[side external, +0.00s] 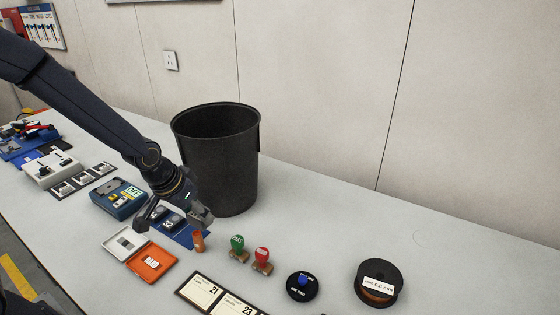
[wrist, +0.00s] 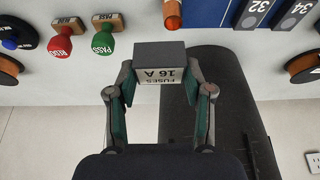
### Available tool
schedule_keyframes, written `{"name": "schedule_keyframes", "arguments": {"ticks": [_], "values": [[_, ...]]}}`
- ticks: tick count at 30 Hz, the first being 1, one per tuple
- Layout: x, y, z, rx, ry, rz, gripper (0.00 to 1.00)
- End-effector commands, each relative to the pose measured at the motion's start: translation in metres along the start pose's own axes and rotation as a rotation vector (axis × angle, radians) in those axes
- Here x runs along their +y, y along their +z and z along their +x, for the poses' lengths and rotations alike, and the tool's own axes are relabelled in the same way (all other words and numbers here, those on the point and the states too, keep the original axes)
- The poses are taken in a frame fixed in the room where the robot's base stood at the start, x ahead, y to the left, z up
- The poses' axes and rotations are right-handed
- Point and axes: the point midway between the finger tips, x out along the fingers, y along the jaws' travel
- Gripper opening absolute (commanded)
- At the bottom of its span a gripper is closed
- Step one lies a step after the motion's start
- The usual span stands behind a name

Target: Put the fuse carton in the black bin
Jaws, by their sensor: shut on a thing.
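The fuse carton (wrist: 160,63) is a small box with a dark grey face and a pale label reading "FUSES 16 A" in the wrist view. My gripper (wrist: 160,84) is shut on it, one finger on each side. In the side view my gripper (side external: 177,214) is low over the bench, in front of the bin, and the carton cannot be made out clearly there. The black bin (side external: 228,170) stands upright on the bench behind my gripper, its open top higher than the gripper. In the wrist view the bin (wrist: 250,90) shows as a dark shape on the right, partly hidden by my gripper.
Green (side external: 238,246) and red (side external: 262,258) stamps, an orange cylinder (side external: 198,243), a black ink pad (side external: 302,287) and a wire spool (side external: 378,284) stand nearby. An orange-and-white open case (side external: 150,262) lies left. The bench right of the bin is clear.

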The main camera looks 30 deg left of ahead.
Motion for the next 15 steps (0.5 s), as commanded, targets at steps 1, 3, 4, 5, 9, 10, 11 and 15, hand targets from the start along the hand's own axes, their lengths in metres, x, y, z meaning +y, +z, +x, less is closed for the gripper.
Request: {"name": "schedule_keyframes", "arguments": {"ticks": [1, 3, 4, 5, 9, 10, 11, 15], "values": [[0.0, 0.012, -0.012, 0.0, 0.002, 0.003, 0.1], [0.0, 0.024, -0.025, 0.001, 0.003, 0.003, 0.1], [-0.001, 0.029, -0.03, 0.002, 0.002, 0.003, 0.1], [-0.001, 0.033, -0.035, 0.002, 0.002, 0.003, 0.1], [-0.002, 0.048, -0.05, 0.001, 0.002, 0.001, 0.1], [-0.002, 0.05, -0.052, 0.0, 0.001, 0.0, 0.1], [-0.004, 0.052, -0.053, -0.002, -0.001, -0.003, 0.1], [-0.019, 0.062, -0.044, -0.012, -0.02, -0.046, 0.1]]}}
